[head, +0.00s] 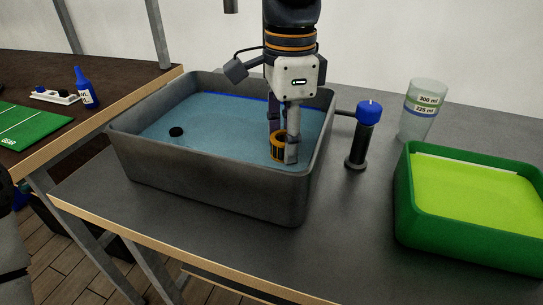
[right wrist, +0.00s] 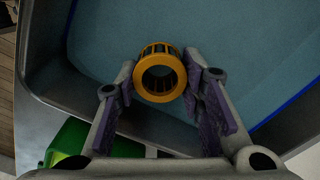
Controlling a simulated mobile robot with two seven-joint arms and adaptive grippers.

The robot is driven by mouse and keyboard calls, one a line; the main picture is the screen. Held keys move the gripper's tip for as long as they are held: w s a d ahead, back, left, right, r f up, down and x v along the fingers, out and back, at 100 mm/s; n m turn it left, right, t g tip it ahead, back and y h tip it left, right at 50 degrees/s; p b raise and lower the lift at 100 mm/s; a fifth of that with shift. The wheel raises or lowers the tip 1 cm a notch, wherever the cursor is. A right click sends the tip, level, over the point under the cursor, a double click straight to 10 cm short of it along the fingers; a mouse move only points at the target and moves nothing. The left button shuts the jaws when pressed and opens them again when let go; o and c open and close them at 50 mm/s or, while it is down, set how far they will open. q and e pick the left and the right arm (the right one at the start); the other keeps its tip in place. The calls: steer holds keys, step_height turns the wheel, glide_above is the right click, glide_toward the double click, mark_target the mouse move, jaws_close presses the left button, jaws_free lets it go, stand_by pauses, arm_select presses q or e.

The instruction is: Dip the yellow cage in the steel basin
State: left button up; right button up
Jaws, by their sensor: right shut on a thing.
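The steel basin (head: 215,195) stands on the dark bench in the head view and holds blue liquid (head: 220,125). My right gripper (head: 282,150) reaches down inside the basin, near its front right corner. It is shut on the yellow cage (head: 276,151), a short ring with dark slots. In the right wrist view the cage (right wrist: 142,80) sits between the two fingers, with blue liquid behind it. The cage is at or very close to the liquid surface; I cannot tell how much of it is under. My left gripper is not in view.
A black round piece (head: 176,132) lies in the basin's left part. A blue-topped dark post (head: 362,130) and a clear measuring cup (head: 420,110) stand right of the basin. A green tub (head: 460,235) of yellow-green liquid is at the far right. A blue bottle (head: 86,92) is on the left bench.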

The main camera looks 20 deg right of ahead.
step_height(320, 180, up, 9)
steer(key=shift+r, duration=0.2)
stand_by(0.3)
stand_by(1.6)
